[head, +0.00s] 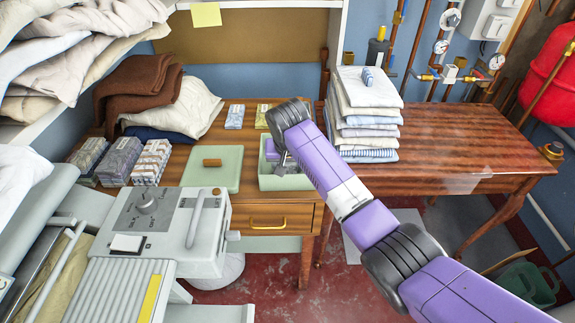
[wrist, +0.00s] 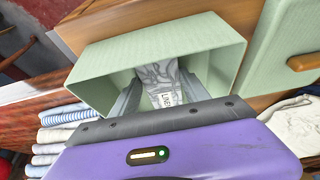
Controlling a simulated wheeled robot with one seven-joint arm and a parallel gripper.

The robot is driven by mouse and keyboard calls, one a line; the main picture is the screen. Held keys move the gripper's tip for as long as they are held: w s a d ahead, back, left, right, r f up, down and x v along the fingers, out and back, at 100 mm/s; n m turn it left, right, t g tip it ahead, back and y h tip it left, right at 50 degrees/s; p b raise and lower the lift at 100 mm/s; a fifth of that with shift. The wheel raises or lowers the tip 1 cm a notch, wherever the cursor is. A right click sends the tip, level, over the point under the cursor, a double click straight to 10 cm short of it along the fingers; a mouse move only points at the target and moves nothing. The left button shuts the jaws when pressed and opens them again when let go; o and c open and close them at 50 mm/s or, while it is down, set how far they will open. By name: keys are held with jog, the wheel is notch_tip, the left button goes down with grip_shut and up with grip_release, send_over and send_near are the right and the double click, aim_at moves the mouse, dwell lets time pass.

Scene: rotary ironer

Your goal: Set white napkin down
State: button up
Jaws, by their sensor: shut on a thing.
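A white napkin (wrist: 160,78) with a grey leaf pattern and a lettered label shows between my fingers in the wrist view. My gripper (wrist: 158,98) is shut on it, with one grey finger on each side. The napkin is at the open pale green box (wrist: 95,85), inside its walls as seen from the wrist. In the head view my gripper (head: 282,165) reaches down into the same green box (head: 285,183) on the wooden table. My arm and gripper hide the napkin there, so I cannot tell whether it touches the box floor.
The green lid (head: 213,178) with a wooden handle lies left of the box. Several patterned napkin bundles (head: 120,162) stand farther left. A tall folded linen stack (head: 365,120) stands right of the box. The ironer (head: 150,235) fills the lower left. The table's right part (head: 465,145) is clear.

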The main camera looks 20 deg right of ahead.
jog(key=o, duration=1.3)
jog(key=shift+f, duration=0.1)
jog(key=v, duration=1.2)
